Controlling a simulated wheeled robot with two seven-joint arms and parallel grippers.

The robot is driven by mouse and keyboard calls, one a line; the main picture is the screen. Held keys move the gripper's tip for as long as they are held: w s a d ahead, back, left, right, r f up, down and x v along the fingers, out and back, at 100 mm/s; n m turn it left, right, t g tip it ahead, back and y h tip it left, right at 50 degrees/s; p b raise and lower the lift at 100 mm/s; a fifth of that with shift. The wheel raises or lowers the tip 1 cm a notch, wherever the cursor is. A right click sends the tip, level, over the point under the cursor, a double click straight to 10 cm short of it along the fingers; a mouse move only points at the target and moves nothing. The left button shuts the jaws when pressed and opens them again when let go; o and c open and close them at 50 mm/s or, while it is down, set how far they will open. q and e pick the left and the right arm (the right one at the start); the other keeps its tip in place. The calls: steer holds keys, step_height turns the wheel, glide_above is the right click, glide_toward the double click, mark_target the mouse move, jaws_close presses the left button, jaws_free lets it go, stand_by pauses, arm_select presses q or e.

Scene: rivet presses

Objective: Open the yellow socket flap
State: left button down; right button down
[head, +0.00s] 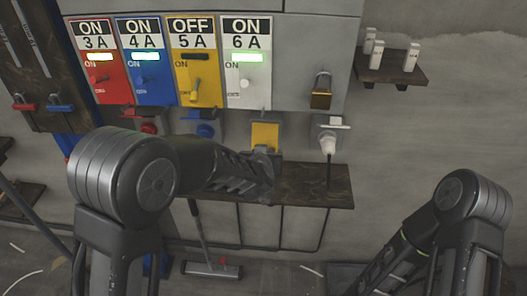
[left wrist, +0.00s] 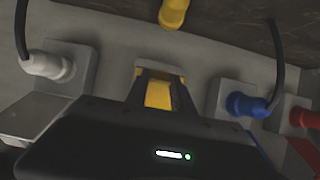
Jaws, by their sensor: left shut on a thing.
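The yellow socket flap (head: 265,135) is on the wall below the switch panels, between the blue and white sockets. My left gripper (head: 264,152) reaches it from below. In the left wrist view, my left gripper (left wrist: 160,80) is shut on the yellow flap (left wrist: 158,95), one dark finger on each side. I cannot tell how far the flap is lifted; the gripper hides its lower part in the head view. A yellow plug (left wrist: 173,12) lies at the dark shelf in the left wrist view. My right gripper is out of view; only the right arm shows.
The yellow switch panel (head: 191,60) reads OFF 5A; the red, blue and white panels read ON. A white plug (head: 328,142) sits in the right socket, a blue plug (left wrist: 245,104) in its own. A dark shelf (head: 325,185) runs below. A padlock (head: 321,92) hangs at right.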

arm_select(q)
steer(key=shift+w+r, duration=0.15)
steer(key=shift+r, duration=0.2)
steer(key=c, duration=1.4)
jaws_free()
steer(key=o, duration=0.3)
steer(key=shift+f, duration=0.1)
steer(key=v, duration=0.8)
steer(key=shift+f, duration=0.1)
